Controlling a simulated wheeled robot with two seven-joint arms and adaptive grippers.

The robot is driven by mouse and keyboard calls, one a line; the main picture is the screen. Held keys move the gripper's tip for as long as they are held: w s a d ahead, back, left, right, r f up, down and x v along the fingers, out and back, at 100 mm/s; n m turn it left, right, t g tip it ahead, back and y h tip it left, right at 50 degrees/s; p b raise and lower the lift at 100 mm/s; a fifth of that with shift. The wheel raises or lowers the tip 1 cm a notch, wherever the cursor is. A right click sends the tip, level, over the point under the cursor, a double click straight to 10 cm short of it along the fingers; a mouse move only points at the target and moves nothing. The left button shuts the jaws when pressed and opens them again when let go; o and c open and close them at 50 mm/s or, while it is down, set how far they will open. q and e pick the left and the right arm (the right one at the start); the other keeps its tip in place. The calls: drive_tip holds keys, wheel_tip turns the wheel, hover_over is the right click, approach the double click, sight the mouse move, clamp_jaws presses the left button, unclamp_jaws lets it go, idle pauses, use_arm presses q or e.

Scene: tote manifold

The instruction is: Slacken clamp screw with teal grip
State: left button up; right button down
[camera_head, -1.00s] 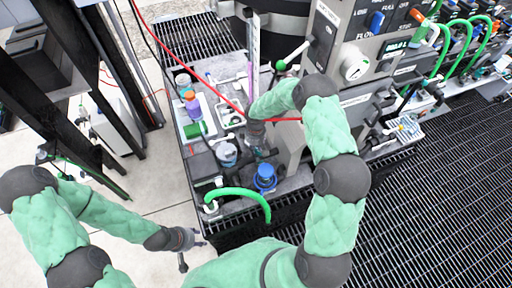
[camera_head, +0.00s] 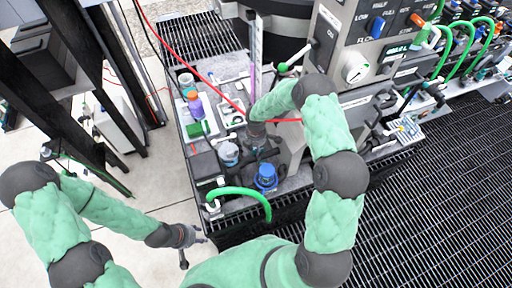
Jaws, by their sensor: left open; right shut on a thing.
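My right gripper (camera_head: 262,150) reaches down to the cluttered work surface beside the grey control panel. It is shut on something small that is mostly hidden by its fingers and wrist. A hint of teal shows there, consistent with the clamp screw's teal grip, but its turn position cannot be made out. My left gripper (camera_head: 190,243) is open and empty, low in front of the work surface's left corner and apart from everything on it.
A blue-capped container (camera_head: 265,178) and a clear jar (camera_head: 228,153) stand near my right gripper. A green hose (camera_head: 245,192) arches over the front edge. A purple-and-orange bottle (camera_head: 195,105) stands at the back left. A red cable (camera_head: 205,80) crosses above.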

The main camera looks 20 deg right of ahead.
drive_tip(key=n, duration=0.2)
drive_tip(key=n+p, duration=0.1)
drive_tip(key=n, duration=0.1)
drive_tip(key=shift+s+n, duration=0.2)
drive_tip(key=shift+n, duration=0.1)
drive_tip(key=n+p, duration=0.2)
drive_tip(key=n, duration=0.2)
drive_tip(key=shift+s+r, duration=0.1)
drive_tip(key=shift+s, duration=0.05)
drive_tip(key=n+p, duration=0.1)
drive_tip(key=n, duration=0.4)
drive_tip(key=shift+s+p, duration=0.15)
drive_tip(key=shift+p, duration=0.15)
drive_tip(key=n+p, duration=0.1)
drive_tip(key=n, duration=0.3)
drive_tip(key=shift+s+d+n+p, duration=0.1)
drive_tip(key=shift+d+n+p, duration=0.05)
drive_tip(key=shift+n+p, duration=0.2)
drive_tip(key=shift+s+d+n+p, duration=0.1)
drive_tip(key=shift+n+p, duration=0.75)
drive_tip(key=shift+n, duration=0.3)
drive_tip(key=n+p, duration=0.2)
drive_tip(key=shift+d+p, duration=0.1)
drive_tip(key=shift+p, duration=0.25)
drive_tip(key=shift+n+p, duration=0.4)
drive_tip(key=shift+n, duration=0.1)
